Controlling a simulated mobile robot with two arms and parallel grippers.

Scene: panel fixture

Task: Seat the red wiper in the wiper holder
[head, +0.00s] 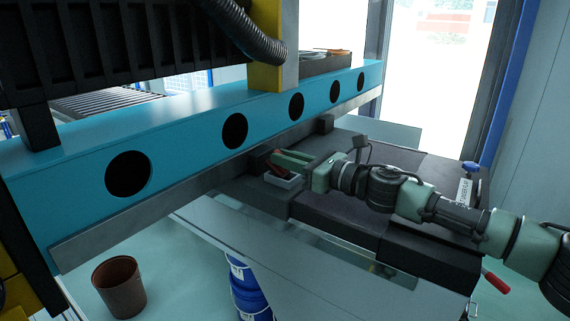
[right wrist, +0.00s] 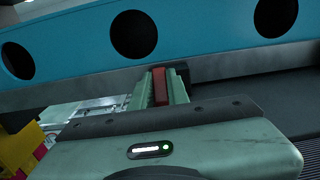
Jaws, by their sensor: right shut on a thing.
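My right gripper (head: 284,158) reaches in from the right in the head view, low in front of the blue beam. In the right wrist view its two green fingers (right wrist: 161,88) are shut on the red wiper (right wrist: 160,86), which shows as a narrow red block between them. In the head view a small dark red part of the wiper (head: 275,154) shows at the fingertips. A small light-rimmed tray (head: 284,181) sits just below the fingers on the dark bench; I cannot tell whether it is the wiper holder. My left gripper is not in view.
The blue beam (head: 200,125) with round holes runs close behind and above my right gripper. The dark bench (head: 340,215) lies under my right arm. A brown bin (head: 119,287) and a blue drum (head: 250,288) stand on the floor. A red handle (head: 496,283) sticks out at the right.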

